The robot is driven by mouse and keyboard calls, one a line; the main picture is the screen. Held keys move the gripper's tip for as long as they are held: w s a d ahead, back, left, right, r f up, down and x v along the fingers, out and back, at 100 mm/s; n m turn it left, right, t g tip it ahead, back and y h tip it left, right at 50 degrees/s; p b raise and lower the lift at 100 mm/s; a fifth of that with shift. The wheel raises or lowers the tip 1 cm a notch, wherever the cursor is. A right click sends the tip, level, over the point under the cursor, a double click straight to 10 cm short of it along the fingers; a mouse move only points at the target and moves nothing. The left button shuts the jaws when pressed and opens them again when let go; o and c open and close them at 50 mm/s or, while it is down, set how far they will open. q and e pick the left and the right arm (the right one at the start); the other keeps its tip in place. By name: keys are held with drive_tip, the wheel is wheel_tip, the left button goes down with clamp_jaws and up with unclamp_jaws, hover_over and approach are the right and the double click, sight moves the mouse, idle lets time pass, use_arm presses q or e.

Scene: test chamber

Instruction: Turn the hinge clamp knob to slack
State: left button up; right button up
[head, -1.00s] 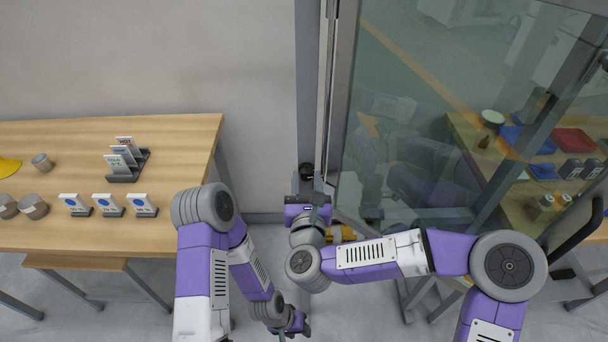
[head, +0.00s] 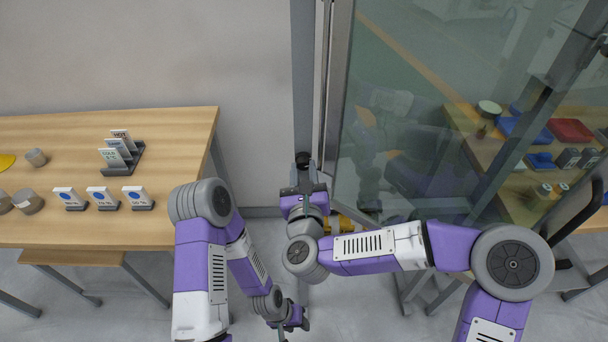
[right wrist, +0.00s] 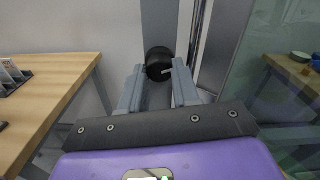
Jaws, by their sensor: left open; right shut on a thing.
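The hinge clamp knob is a round black knob (head: 303,157) on the grey post beside the glass door. It also shows in the right wrist view (right wrist: 157,58), with a small light mark on its lower right. My right gripper (head: 303,168) is shut on the knob, with one finger on each side of it in the right wrist view (right wrist: 158,76). The fingers partly cover the knob in the head view. My left gripper (head: 303,319) is open and empty, low over the floor and well away from the knob.
A glass door (head: 400,120) in a grey frame stands right of the knob. A wooden table (head: 180,125) with card stands and metal cylinders is at the left. Another table with coloured trays shows through the glass. A yellow part (head: 342,224) sits behind my right arm.

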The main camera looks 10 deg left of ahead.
drive_tip(key=n+b, duration=0.2)
drive_tip(key=n, duration=0.1)
drive_tip(key=shift+f+n, duration=0.1)
drive_tip(key=shift+n, duration=0.2)
drive_tip(key=n+b, duration=0.2)
drive_tip(key=n, duration=0.1)
drive_tip(key=shift+n, duration=0.3)
drive_tip(key=n+b, duration=0.1)
drive_tip(key=n, duration=0.1)
drive_tip(key=shift+d+n, duration=0.1)
drive_tip(key=shift+n, duration=0.3)
drive_tip(key=n, duration=0.3)
drive_tip(key=shift+n+b, duration=0.3)
drive_tip(key=n, duration=0.2)
drive_tip(key=shift+w+r+n, duration=0.1)
drive_tip(key=shift+r+n, duration=0.1)
drive_tip(key=shift+n, duration=0.2)
drive_tip(key=n, duration=0.3)
drive_tip(key=shift+r+n, duration=0.1)
drive_tip(key=shift+n, duration=0.2)
drive_tip(key=n+p, duration=0.1)
drive_tip(key=n, duration=0.2)
drive_tip(key=n+p, duration=0.2)
drive_tip(key=n, duration=0.2)
drive_tip(key=shift+r+n, duration=0.1)
drive_tip(key=shift+n, duration=0.2)
